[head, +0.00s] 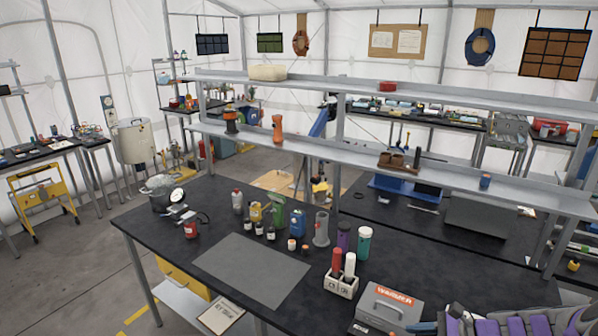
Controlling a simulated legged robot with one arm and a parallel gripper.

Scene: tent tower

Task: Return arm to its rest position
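The black workbench (160,240) fills the middle foreground. A grey mat (252,268) lies flat and bare on it.
A grey toolbox (388,306) and a white holder (341,286) with red and white cylinders stand at the bench's front right. Several bottles and a dark pot (160,197) stand further back. Long grey shelves (440,165) span behind the bench. Open floor (75,270) lies left.

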